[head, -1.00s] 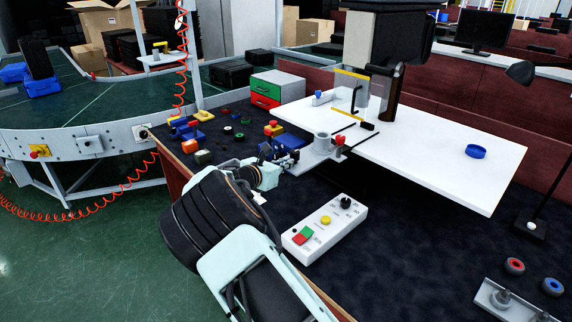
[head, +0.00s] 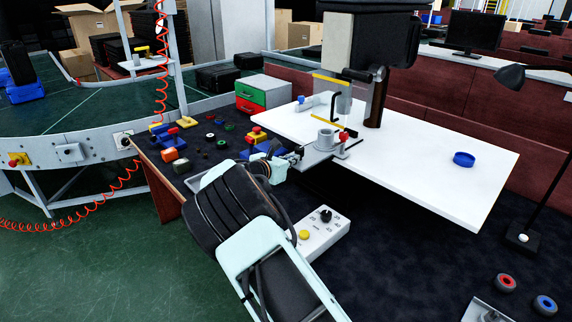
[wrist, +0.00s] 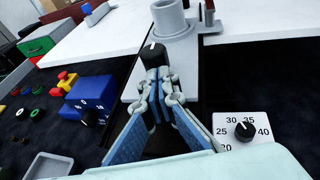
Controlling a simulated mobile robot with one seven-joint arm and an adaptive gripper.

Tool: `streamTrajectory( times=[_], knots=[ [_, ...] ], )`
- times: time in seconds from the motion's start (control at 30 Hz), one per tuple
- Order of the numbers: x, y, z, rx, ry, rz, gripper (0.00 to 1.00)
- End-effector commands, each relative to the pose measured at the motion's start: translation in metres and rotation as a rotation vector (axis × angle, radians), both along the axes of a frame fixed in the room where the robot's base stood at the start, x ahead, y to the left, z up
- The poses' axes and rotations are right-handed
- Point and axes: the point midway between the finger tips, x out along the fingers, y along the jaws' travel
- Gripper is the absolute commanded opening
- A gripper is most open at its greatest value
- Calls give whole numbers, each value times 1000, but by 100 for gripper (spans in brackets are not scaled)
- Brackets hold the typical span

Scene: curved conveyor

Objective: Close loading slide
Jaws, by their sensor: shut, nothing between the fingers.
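The loading slide (head: 318,153) is a grey plate with a round grey cup (head: 325,138) on it. It juts out from the front edge of the white table, under the press machine. In the wrist view the cup (wrist: 172,18) is at the top and a black knob (wrist: 152,55) sits nearer on the slide. My gripper (head: 294,157) is at the slide's near end. In the wrist view my gripper (wrist: 163,88) has blue-padded fingers, shut and empty, right before the knob. Whether the tips touch it I cannot tell.
A control box (head: 318,236) lies partly behind my arm; a blue dial box (wrist: 88,98) is left of the fingers. Small parts and a green-red drawer unit (head: 264,92) are at left. The press machine (head: 372,45) stands behind. A blue dish (head: 464,159) lies on the white table (head: 430,165).

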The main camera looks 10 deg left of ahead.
Motion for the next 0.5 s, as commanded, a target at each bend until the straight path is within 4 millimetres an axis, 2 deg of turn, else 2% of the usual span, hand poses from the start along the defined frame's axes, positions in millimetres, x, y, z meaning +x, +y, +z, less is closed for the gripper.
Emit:
streamTrajectory(
  times=[0.03, 0.2, 0.5],
  knots=[
    [10, -9, 0, -1, -2, -4, 0],
    [38, -31, 0, 0, -1, -3, 0],
    [68, -53, 0, 0, 0, -1, 0]
  ],
)
